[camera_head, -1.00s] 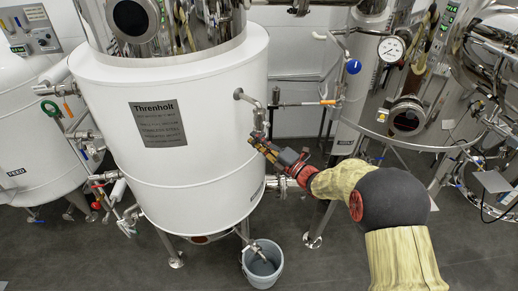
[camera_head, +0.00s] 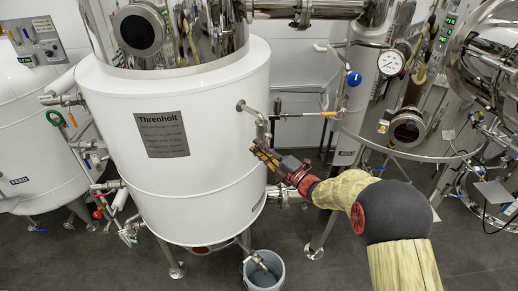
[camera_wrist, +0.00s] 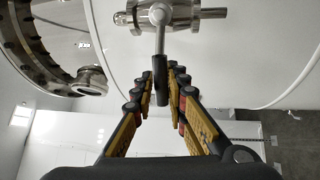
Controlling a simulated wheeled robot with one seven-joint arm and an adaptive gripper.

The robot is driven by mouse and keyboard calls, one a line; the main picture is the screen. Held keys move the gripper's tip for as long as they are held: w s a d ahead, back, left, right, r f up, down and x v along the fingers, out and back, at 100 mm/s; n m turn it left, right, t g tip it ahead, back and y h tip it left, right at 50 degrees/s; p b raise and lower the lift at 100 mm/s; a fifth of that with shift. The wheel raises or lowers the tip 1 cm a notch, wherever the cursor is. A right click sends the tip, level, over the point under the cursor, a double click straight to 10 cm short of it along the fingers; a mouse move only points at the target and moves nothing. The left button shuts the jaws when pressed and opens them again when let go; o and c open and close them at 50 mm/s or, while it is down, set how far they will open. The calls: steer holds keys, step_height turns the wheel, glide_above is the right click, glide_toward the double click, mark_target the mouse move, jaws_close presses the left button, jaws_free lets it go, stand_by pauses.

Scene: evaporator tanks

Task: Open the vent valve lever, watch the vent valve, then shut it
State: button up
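The vent valve (camera_wrist: 168,14) is a steel body at the top of the wrist view. Its lever has a thin steel stem and a black grip (camera_wrist: 160,82) that points toward my gripper. My gripper (camera_wrist: 161,72) is open, with one yellow-padded finger on each side of the black grip. Whether either finger touches the grip is not clear. The lever is too small or hidden there.
A grey bucket (camera_head: 278,270) stands on the floor below the tank. A pipe with an orange-tipped handle (camera_head: 328,114) and a blue handle (camera_head: 354,79) is right of the tank. A pressure gauge (camera_head: 390,62) is farther right. Open floor lies at the front.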

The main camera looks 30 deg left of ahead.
steer(key=o, duration=0.3)
steer(key=v, duration=1.2)
stand_by(0.4)
